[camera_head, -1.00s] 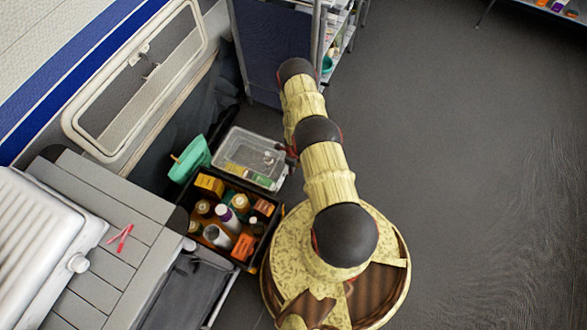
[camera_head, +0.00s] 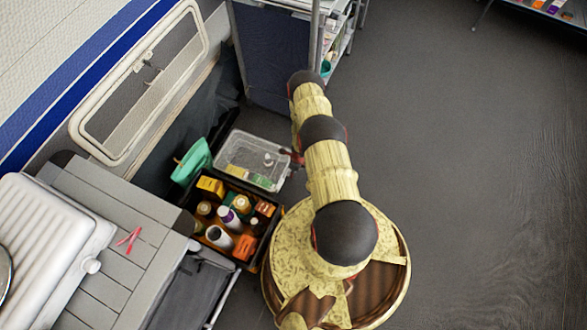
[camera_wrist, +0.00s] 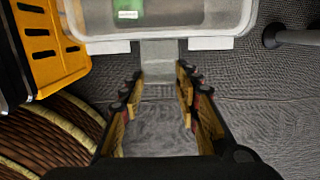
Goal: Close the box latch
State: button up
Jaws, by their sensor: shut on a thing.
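The box (camera_head: 236,146) is a clear plastic container with green and yellow things inside. It sits on the floor left of my arm in the head view. In the wrist view its pale wall (camera_wrist: 190,42) fills the top middle, and a grey latch tab (camera_wrist: 160,62) hangs from its near side between two white tabs. My gripper (camera_wrist: 160,82) is at this latch, with one finger on each side of it, and is shut on it. In the head view my arm mostly hides the gripper.
A black crate (camera_head: 237,258) full of bottles and cartons stands close below the box. A green container (camera_head: 192,162) is left of it. A yellow slotted thing (camera_wrist: 55,48) shows at the wrist view's left. A dark shelf unit (camera_head: 270,60) stands behind. Open floor (camera_head: 460,180) lies to the right.

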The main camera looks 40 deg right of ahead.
notch_tip(320, 180, down, 6)
jog(key=s+t+y+b, duration=0.1)
jog(key=t+y+b, duration=0.3)
jog(key=t, duration=0.7)
jog(key=shift+s+d+f+y+b, duration=0.25)
jog(key=shift+s+d+y+b, duration=0.05)
jog(key=shift+d+y+b, duration=0.1)
jog(key=shift+f+t, duration=0.1)
jog(key=shift+t, duration=0.2)
dwell(0.3)
jog(key=o, duration=1.2)
jog(key=v, duration=1.2)
